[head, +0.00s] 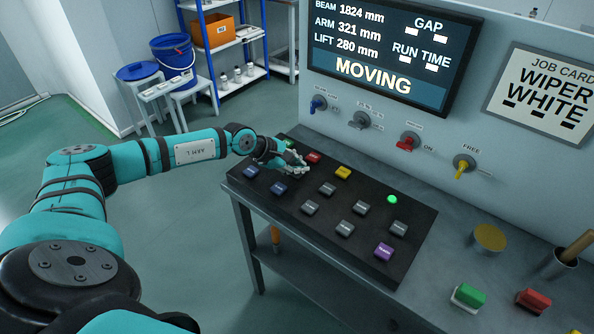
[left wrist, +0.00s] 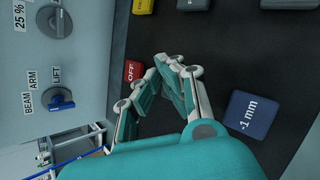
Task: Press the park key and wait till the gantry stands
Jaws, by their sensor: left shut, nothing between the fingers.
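The black key panel (head: 330,240) lies on a grey bench. A purple key (head: 384,251) sits at its near right corner; its label is too small to read surely, so I cannot tell which key is park. The display (head: 390,50) reads MOVING, with beam 1824 mm, arm 321 mm and lift 280 mm. My left gripper (head: 298,163) is shut and empty over the far left part of the panel, near the red OFF key (head: 313,157). In the left wrist view its fingertips (left wrist: 172,62) lie between the OFF key (left wrist: 133,71) and a blue "-1 mm" key (left wrist: 249,115). The gantry is not in view.
The panel also has a yellow key (head: 343,172), several grey keys and a lit green lamp (head: 392,199). Selector knobs, including a yellow one (head: 464,167), line the wall behind.

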